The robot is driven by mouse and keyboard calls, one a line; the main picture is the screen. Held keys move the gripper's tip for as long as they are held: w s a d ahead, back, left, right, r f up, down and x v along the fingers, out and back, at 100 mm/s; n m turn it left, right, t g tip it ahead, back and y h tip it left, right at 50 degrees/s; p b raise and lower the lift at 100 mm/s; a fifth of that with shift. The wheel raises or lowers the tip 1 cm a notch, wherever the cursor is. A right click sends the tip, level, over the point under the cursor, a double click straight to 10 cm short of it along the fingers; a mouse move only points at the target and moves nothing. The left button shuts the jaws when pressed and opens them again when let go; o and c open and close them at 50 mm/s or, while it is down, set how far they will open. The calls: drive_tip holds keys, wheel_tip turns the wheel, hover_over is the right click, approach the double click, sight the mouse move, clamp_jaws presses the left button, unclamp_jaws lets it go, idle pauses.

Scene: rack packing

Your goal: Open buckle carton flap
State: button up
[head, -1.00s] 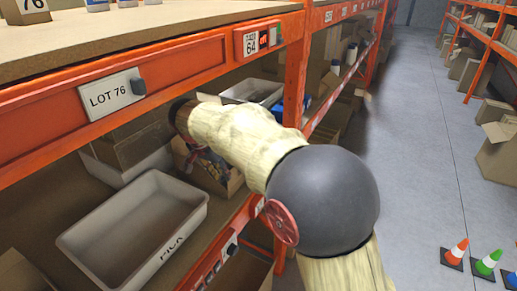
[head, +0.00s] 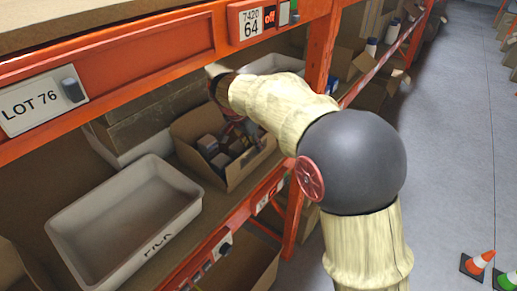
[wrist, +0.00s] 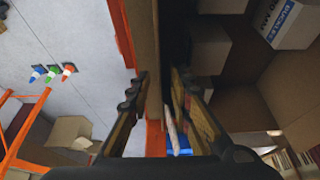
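An open brown carton (head: 243,172) stands on the lower rack shelf with several small boxes inside. My gripper (head: 247,132) reaches down at its back right side, partly hidden by my arm. In the wrist view my gripper (wrist: 160,76) has its two dark fingers apart. A brown cardboard panel (wrist: 147,45) runs up between the fingers, close to the left one; whether they touch is not clear. I cannot tell if this panel is a flap or a wall. A box with a blue-and-white "buckles" label (wrist: 287,22) shows at the upper right of the wrist view.
An empty white tray (head: 70,235) sits left of the carton on the shelf. The orange shelf beam (head: 150,58) with a LOT 76 tag runs above. An orange upright (head: 318,60) stands close beside my arm. The grey aisle floor (head: 450,150) is mostly clear, with cones (head: 477,262) at lower right.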

sight(260, 156)
drive_tip(key=shift+p+x, duration=0.4)
drive_tip(key=shift+x, duration=2.05)
drive_tip(key=c, duration=0.3)
clamp_jaws()
